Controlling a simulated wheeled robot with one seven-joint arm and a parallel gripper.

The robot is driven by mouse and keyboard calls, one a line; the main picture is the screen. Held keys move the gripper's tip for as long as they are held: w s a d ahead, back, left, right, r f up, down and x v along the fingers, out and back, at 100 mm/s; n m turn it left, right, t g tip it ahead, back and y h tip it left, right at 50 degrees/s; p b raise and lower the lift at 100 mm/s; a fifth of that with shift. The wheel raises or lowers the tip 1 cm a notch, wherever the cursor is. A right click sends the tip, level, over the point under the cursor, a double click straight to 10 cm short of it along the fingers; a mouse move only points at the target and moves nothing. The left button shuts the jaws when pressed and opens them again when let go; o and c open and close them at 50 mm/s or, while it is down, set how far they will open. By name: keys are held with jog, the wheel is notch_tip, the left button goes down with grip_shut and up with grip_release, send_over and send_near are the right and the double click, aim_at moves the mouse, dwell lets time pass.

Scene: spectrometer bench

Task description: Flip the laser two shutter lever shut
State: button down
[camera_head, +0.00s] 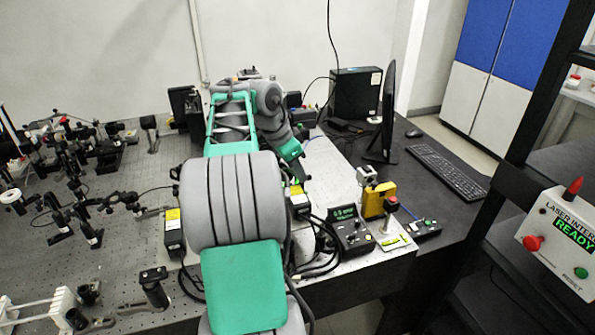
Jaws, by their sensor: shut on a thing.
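Two black laser boxes with yellow labels stand on the bench, one on each side of my arm. The left laser box (173,230) is clear of my gripper. The right laser box (299,205) is partly hidden by my arm. My gripper (300,178) points down at the top of the right box, small and partly hidden by the green wrist. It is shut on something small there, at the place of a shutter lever. The lever itself is too small to make out, and I cannot read which box is laser two.
A controller with a green display (351,230) and a yellow device (377,200) stand right of the right box, with black cables between. Optics mounts (75,165) crowd the left breadboard. A monitor (383,115) and keyboard (446,170) are behind right. An interlock panel (560,240) reads READY.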

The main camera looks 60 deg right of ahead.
jog(key=shift+w+a+r+g+h+p, duration=0.15)
jog(key=shift+w+a+g+h+p, duration=0.2)
jog(key=shift+p, duration=0.4)
jog(key=shift+g+h, duration=0.25)
jog(key=c, duration=1.6)
grip_release()
jog(key=p+v, duration=0.1)
jog(key=v, duration=0.6)
jog(key=shift+r, duration=0.15)
